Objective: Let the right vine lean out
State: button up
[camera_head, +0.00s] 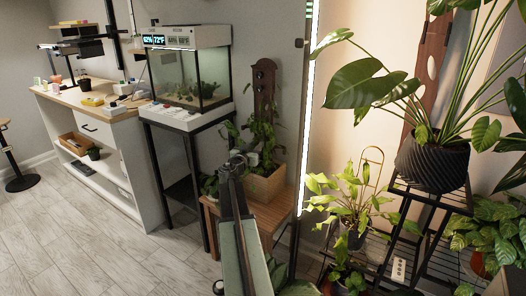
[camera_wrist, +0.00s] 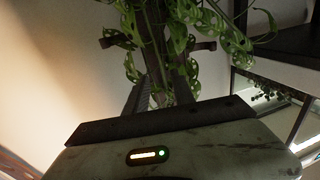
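A leafy vine (camera_head: 262,140) climbs a dark wooden board (camera_head: 264,80) out of a wooden planter box (camera_head: 266,184). In the wrist view, stems with holed leaves hang on the left (camera_wrist: 130,48) and on the right (camera_wrist: 192,18) of a dark upright support (camera_wrist: 155,40). I cannot tell for sure which stem is the right vine. My gripper (camera_head: 238,160) is in front of the planter, at the vine's lower left in the head view. In the wrist view, my gripper's fingers (camera_wrist: 165,92) are apart, with leaves showing beyond and between them. Contact is unclear.
A wire rack holds a dark pot (camera_head: 432,165) and other plants at right.

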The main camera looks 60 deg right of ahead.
jog(key=w+d, duration=0.1)
jog(key=d, duration=0.6)
jog(key=shift+w+d, duration=0.3)
jog(key=shift+d, duration=0.05)
jog(key=shift+r, duration=0.1)
grip_shut()
dwell(0.9)
